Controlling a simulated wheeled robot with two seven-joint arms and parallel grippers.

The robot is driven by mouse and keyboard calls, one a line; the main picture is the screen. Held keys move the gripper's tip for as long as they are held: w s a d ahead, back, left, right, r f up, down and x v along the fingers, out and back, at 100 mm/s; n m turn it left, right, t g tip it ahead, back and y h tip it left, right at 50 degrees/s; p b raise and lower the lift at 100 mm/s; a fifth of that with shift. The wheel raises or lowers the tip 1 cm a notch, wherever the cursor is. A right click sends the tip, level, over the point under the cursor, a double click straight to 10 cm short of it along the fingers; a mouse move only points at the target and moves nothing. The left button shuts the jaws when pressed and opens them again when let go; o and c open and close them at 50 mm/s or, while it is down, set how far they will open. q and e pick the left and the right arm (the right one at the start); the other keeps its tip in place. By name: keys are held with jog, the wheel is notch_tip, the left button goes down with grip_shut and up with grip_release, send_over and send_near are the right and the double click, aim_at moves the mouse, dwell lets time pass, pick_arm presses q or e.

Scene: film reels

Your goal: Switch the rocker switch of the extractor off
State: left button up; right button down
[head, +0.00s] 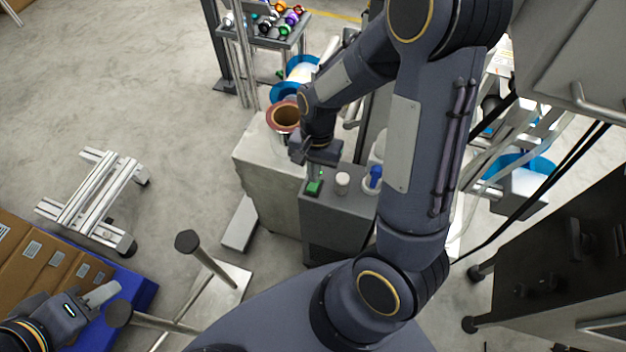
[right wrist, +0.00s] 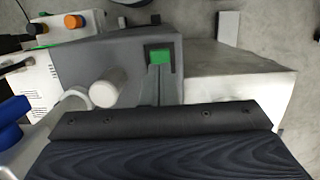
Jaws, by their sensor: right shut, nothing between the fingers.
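The extractor is a grey box (head: 345,212) in the middle of the head view. A green rocker switch (head: 314,187) sits on its top near the left edge; it also shows in the right wrist view (right wrist: 160,56). My right gripper (head: 316,174) points down at the switch, shut and empty. In the right wrist view its grey fingers (right wrist: 160,75) end at the switch's near edge and partly cover it; I cannot tell whether they touch. The rocker's tilt is too small to read. My left gripper (head: 103,296) is at the lower left, far from the extractor; its jaw opening is unclear.
A white cylindrical knob (head: 342,183) and a blue part (head: 374,176) stand right of the switch. A pale cabinet (head: 266,170) with a copper-coloured pot (head: 285,115) adjoins on the left. A metal post stand (head: 205,258) is nearer me.

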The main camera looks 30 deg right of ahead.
aim_at(313, 186)
jog(key=shift+s+a+f, duration=0.1)
jog(key=shift+f, duration=0.55)
jog(key=shift+s+a+f, duration=0.1)
jog(key=shift+f, duration=0.55)
jog(key=shift+s+a+f+b, duration=0.1)
jog(key=shift+s+f+b, duration=0.05)
jog(key=shift+f+b, duration=0.15)
jog(key=shift+w+d+r, duration=0.1)
jog(key=shift+w+d, duration=0.5)
jog(key=shift+d, duration=0.05)
